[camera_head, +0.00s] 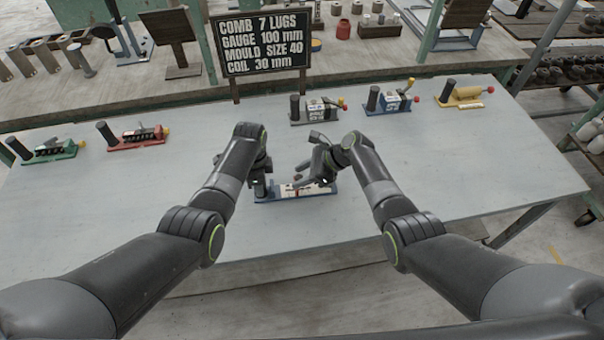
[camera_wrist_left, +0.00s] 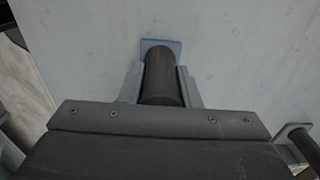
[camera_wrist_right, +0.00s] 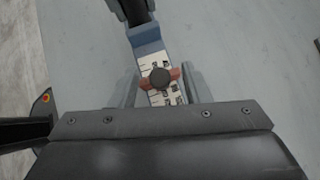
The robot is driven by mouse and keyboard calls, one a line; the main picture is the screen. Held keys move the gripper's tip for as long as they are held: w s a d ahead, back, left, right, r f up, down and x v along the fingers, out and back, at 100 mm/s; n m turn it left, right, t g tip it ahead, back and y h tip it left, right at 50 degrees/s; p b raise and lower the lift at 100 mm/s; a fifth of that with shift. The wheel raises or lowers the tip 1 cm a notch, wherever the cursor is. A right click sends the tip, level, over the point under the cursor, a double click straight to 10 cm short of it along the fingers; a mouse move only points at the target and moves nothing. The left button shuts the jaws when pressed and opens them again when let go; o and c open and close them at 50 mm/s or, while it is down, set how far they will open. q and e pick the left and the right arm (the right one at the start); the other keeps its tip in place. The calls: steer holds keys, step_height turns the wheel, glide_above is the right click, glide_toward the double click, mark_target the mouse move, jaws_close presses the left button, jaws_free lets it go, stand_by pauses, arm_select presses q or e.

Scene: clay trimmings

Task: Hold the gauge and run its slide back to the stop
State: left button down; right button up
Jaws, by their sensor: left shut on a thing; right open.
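The gauge (camera_head: 291,194) lies on the grey table in front of me, with a blue base and a white printed scale. My left gripper (camera_head: 260,182) is shut around its dark upright handle (camera_wrist_left: 163,77) at the left end; the blue base end (camera_wrist_left: 161,44) shows beyond it. The slide (camera_wrist_right: 174,74) is reddish with a dark round knob (camera_wrist_right: 159,78) and sits across the scale (camera_wrist_right: 152,58). My right gripper (camera_head: 312,178) is open, its fingers on either side of the slide with gaps. The stop cannot be made out.
Similar tools with handles stand farther back: green (camera_head: 50,150) and red (camera_head: 135,138) at left, grey (camera_head: 316,110), blue (camera_head: 391,101) and yellow (camera_head: 462,97) at right. A sign (camera_head: 262,42) reads gauge 100 mm. The table (camera_head: 450,165) is clear at right.

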steer(key=shift+c, duration=0.4)
jaws_close()
steer(key=shift+s+a, duration=0.2)
steer(key=shift+a, duration=1.6)
arm_select(q)
steer(key=shift+d, duration=0.1)
arm_select(e)
steer(key=shift+o, duration=0.4)
jaws_free()
steer(key=shift+d, duration=0.1)
steer(key=shift+d, duration=0.1)
steer(key=shift+d+r, duration=0.35)
steer(key=shift+r, duration=0.1)
steer(key=v, duration=1)
steer(key=shift+d+r, duration=0.2)
steer(key=shift+d, duration=0.1)
